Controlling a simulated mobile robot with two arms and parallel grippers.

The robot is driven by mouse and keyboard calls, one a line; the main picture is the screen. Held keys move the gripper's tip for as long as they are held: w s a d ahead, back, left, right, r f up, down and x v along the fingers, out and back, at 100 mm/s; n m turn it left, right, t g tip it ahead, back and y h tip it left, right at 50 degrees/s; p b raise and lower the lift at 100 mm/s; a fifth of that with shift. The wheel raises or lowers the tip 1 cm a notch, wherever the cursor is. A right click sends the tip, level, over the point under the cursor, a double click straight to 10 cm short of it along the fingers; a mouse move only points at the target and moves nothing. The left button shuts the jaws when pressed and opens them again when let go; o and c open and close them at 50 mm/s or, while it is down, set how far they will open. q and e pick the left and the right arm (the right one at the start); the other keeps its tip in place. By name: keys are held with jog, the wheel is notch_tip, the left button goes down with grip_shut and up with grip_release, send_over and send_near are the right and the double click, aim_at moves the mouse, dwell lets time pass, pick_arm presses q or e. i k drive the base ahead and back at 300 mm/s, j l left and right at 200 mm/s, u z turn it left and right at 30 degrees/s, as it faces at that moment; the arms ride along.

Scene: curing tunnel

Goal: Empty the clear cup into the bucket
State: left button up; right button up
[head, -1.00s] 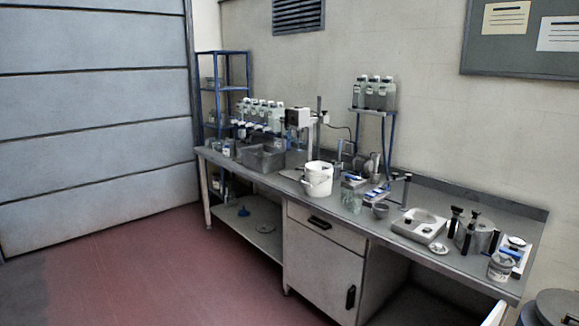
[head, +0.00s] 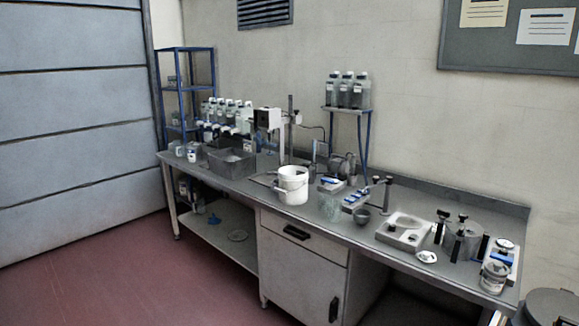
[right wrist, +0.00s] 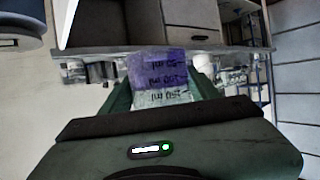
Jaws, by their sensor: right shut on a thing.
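The clear cup (right wrist: 158,72) is between the fingers of my right gripper (right wrist: 162,92) in the right wrist view, which looks upside down. Its printed ml marks show inverted there, so the cup seems upright. Purple contents fill the part by the lower marks; the part by the 150 ml mark looks clear. The right gripper is shut on the cup. A white bucket (head: 293,188) stands on the bench near its front edge in the head view. What is inside it is hidden. Neither gripper shows in the head view, and my left gripper is in no frame.
The bench (head: 345,235) runs along the wall. A clear beaker (head: 330,206) and a grey bowl (head: 361,216) stand right of the bucket. A grey bin (head: 231,162) and several bottles are left of it. A balance-like device (head: 403,231) stands further right. Floor in front is clear.

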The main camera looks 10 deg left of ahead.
aim_at(291, 177)
jog(key=i+j, duration=0.1)
jog(key=i, duration=0.45)
jog(key=i+j, duration=0.15)
jog(key=i, duration=0.45)
jog(key=i+j, duration=0.1)
jog(key=i, duration=0.45)
